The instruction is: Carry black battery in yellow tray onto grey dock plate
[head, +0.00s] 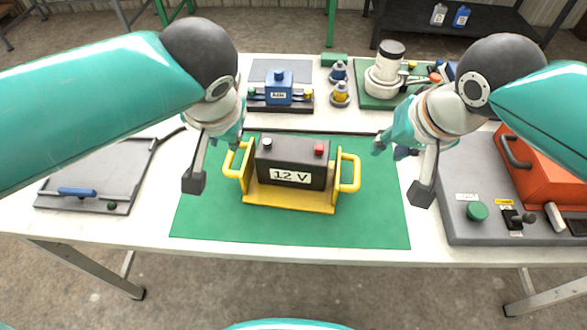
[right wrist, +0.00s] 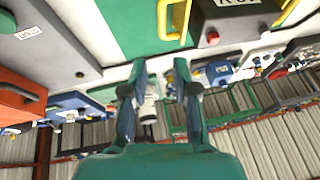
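The black battery (head: 290,168), labelled 12 V, sits upright in the yellow tray (head: 289,200) on a green mat (head: 380,222). The tray has a yellow handle at each side. It also shows partly in the right wrist view (right wrist: 172,22). My left gripper (head: 215,163) is open and empty, just left of the left handle. My right gripper (head: 400,170) is open and empty, right of the right handle; its fingers stand apart in the right wrist view (right wrist: 158,85). A grey plate (head: 455,175) lies at right; another grey plate (head: 110,170) lies at left. Which is the dock plate is unclear.
A red-orange box (head: 550,165) and a green knob (head: 477,211) are on the right plate. The left plate carries a blue-handled tool (head: 77,191). A blue device (head: 279,88), small bottles (head: 340,95) and a white machine (head: 386,75) stand behind the mat.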

